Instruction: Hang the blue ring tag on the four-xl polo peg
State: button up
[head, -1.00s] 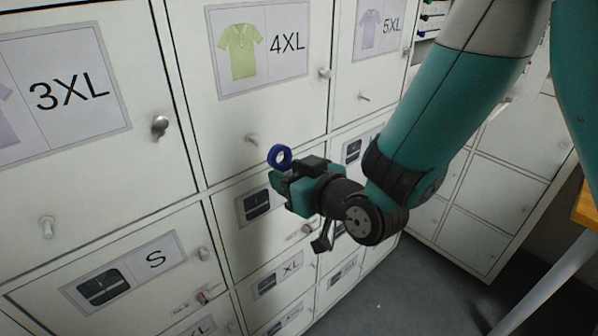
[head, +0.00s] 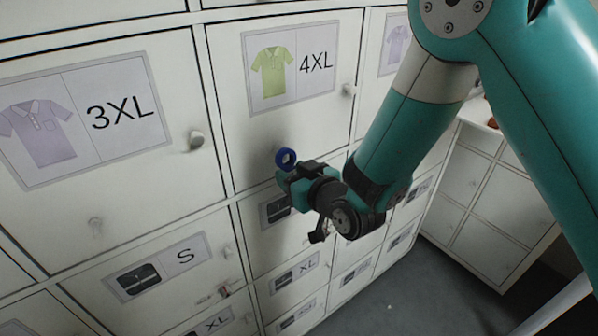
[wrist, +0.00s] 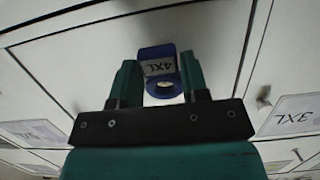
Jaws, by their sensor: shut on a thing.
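My gripper (head: 284,177) is shut on the blue ring tag (head: 286,158), whose ring stands up above the fingertips. The ring is in front of the lower part of the 4XL polo door (head: 240,145). The 4XL polo peg is not distinct now, likely hidden behind the ring or gripper. I cannot tell whether the ring touches or surrounds it.
The 4XL door has a round knob (head: 348,90) at its right. Smaller labelled doors lie below. Grey floor (head: 400,285) is open at the lower right.

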jog(key=shift+w+a+r+p, duration=0.1)
jog(key=shift+w+a+p, duration=0.25)
jog(key=shift+w+p, duration=0.1)
jog(key=shift+w+a+f+b, duration=0.35)
jog(key=shift+w+b, duration=0.2)
jog(key=shift+b, duration=0.05)
jog(key=o, duration=1)
